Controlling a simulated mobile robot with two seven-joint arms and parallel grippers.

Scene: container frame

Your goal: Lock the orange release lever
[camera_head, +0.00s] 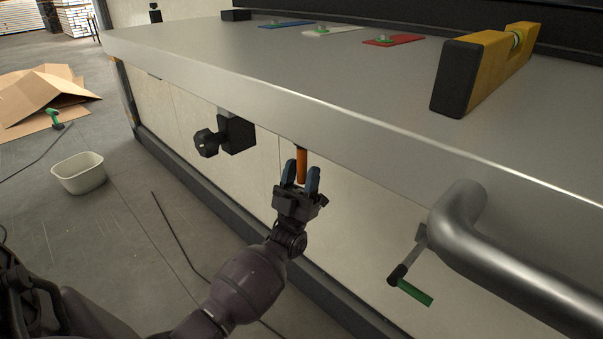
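The orange release lever (302,163) hangs down below the front edge of the grey worktop (250,62), near the middle of the view. My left gripper (301,178) is just below it, with its two blue-tipped fingers pointing up. The fingers are apart, one on each side of the lever's lower end. A gap seems to show between them, and I cannot tell whether they touch the lever. My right gripper is not in view.
A black knob with a block (228,136) sits under the worktop, left of the lever. A green-handled crank (412,287) and a thick metal pipe (480,235) are at right. A white bin (79,174) stands on the floor.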

